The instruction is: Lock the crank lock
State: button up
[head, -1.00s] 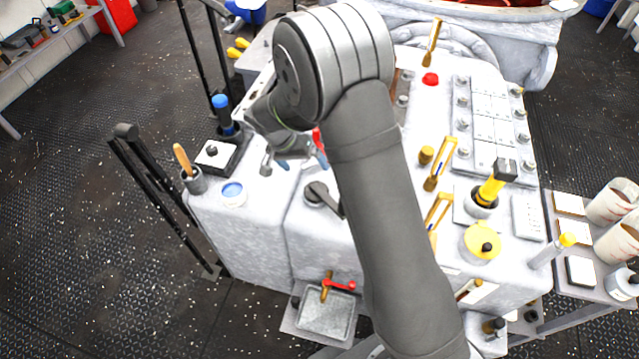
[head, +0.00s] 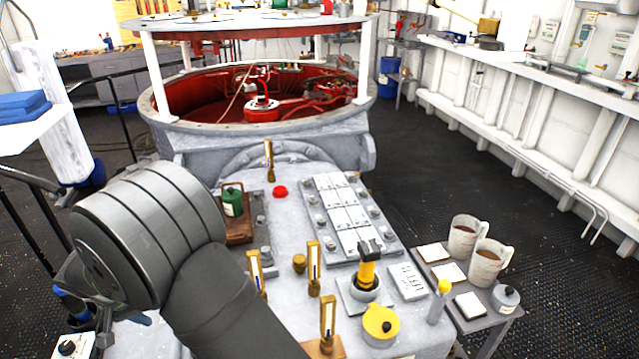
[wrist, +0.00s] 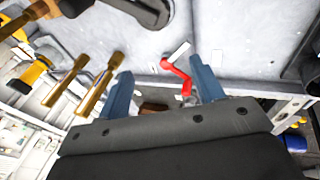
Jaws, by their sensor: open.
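A red crank handle (wrist: 180,75) shows in the wrist view beyond my fingers, beside a white edge. It appears between the fingertips but not gripped. A dark grey round part with a lever arm (wrist: 150,10) is cut off at the top of that view. I cannot tell which of these is the crank lock. My gripper (wrist: 163,79) is open and empty, its two blue fingers wide apart. In the head view my own arm hides most of the gripper and the near left of the console, and neither crank shows there.
The grey console (head: 290,220) carries brass levers (head: 314,268), a red button (head: 280,192), a yellow-handled joystick (head: 367,265) and a yellow-lidded pot (head: 381,323). A side table with jugs (head: 490,262) stands right. A large red-lined tub (head: 260,105) is behind. Dark floor lies open at right.

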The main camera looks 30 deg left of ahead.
jog(key=c, duration=0.7)
jog(key=shift+w+f, duration=0.2)
jog(key=shift+w, duration=0.15)
jog(key=c, duration=0.4)
jog(key=w+f+m+g, duration=0.1)
jog(key=w, duration=0.1)
jog(key=w+a+f+m+g, duration=0.1)
jog(key=w+m+g, duration=0.1)
jog(key=w+f+m+g+h, duration=0.1)
jog(key=w+m, duration=0.1)
jog(key=shift+w+a+f, duration=0.1)
jog(key=shift+w+a, duration=0.2)
jog(key=shift+a, duration=0.05)
grip_shut()
jog(key=w+a+m+g+y, duration=0.1)
jog(key=w+m+g+y, duration=0.2)
jog(key=w, duration=0.7)
jog(key=w+a+m+g+y, duration=0.2)
jog(key=w+m+g, duration=0.3)
jog(key=w, duration=0.5)
jog(key=shift+w+a+f+m+y, duration=0.2)
jog(key=shift+w+a+m+y, duration=0.15)
jog(key=shift+m+y, duration=0.4)
